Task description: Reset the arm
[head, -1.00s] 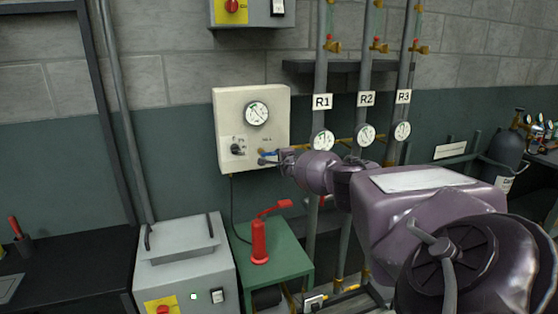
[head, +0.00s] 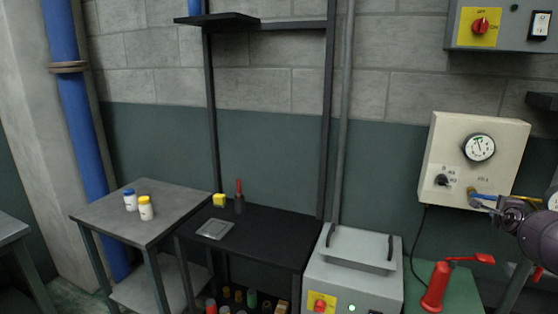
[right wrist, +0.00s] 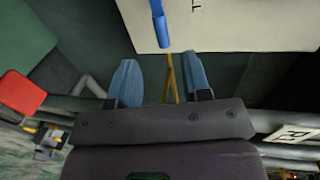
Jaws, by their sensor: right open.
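My right gripper (head: 490,203) is at the right edge of the head view, in front of the lower right part of a cream gauge panel (head: 452,125). In the right wrist view its two blue fingers (right wrist: 160,82) are spread apart with nothing held between them. A blue lever (right wrist: 159,24) on the panel hangs just beyond the fingertips, roughly in line with the gap. The panel bears a round dial gauge (head: 479,148) and a black knob (head: 441,180). My left gripper is not in view.
A red hand pump (head: 437,285) stands on a green table below the panel. A grey machine (head: 352,270) stands left of it. A black bench (head: 270,238) and a grey table (head: 165,213) with two small bottles (head: 146,208) stand farther left. A yellow pipe (right wrist: 170,75) runs behind the fingers.

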